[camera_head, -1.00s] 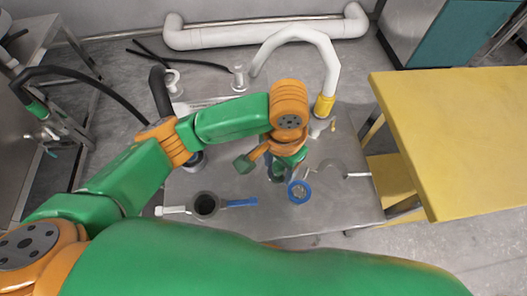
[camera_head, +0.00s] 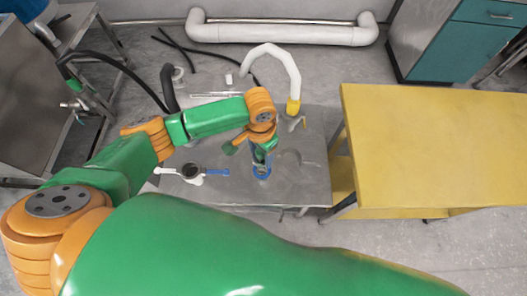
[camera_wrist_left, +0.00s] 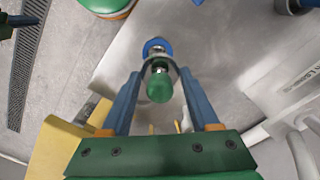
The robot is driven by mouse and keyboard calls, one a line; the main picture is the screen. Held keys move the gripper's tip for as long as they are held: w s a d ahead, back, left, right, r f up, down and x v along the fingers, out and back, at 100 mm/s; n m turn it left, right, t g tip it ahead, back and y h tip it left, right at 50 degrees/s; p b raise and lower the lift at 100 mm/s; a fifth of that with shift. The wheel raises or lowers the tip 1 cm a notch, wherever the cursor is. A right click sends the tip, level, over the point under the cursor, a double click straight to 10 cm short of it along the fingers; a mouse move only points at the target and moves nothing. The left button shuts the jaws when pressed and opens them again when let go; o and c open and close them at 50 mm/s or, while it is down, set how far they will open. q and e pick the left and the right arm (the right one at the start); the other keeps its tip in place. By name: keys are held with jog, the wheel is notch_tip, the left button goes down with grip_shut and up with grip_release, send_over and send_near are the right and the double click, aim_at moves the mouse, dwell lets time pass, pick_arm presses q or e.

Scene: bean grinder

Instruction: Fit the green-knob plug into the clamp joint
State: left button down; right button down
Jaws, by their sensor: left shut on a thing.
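My left gripper (camera_head: 262,153) is shut on the green-knob plug and points down over the table. In the left wrist view the plug's dark green knob (camera_wrist_left: 159,88) sits between the blue fingers (camera_wrist_left: 162,112), with metallic parts beyond it. A blue ring (camera_head: 262,172) is directly below the gripper, and it also shows in the wrist view (camera_wrist_left: 156,45), in line with the plug. I cannot tell if the plug's tip is inside the ring or above it. A dark round fitting with white and blue handles (camera_head: 219,171) lies to the left. My right gripper is not in view.
The metal table (camera_head: 310,185) carries a white curved hose with a yellow end (camera_head: 293,107) behind the gripper. A yellow table (camera_head: 430,150) stands at the right. A dark hose (camera_head: 168,88) rises at the back left.

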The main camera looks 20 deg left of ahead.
aim_at(262, 160)
pick_arm(q)
jog(key=f+b, duration=0.3)
jog(key=f, duration=0.1)
jog(key=shift+s+d+f, duration=0.1)
jog(key=shift+s+d, duration=0.05)
jog(key=shift+d, duration=0.1)
jog(key=shift+a+f+b, duration=0.1)
jog(key=shift+f+b, duration=0.2)
jog(key=shift+f, duration=0.45)
jog(key=shift+p, duration=0.35)
jog(key=shift+p, duration=0.35)
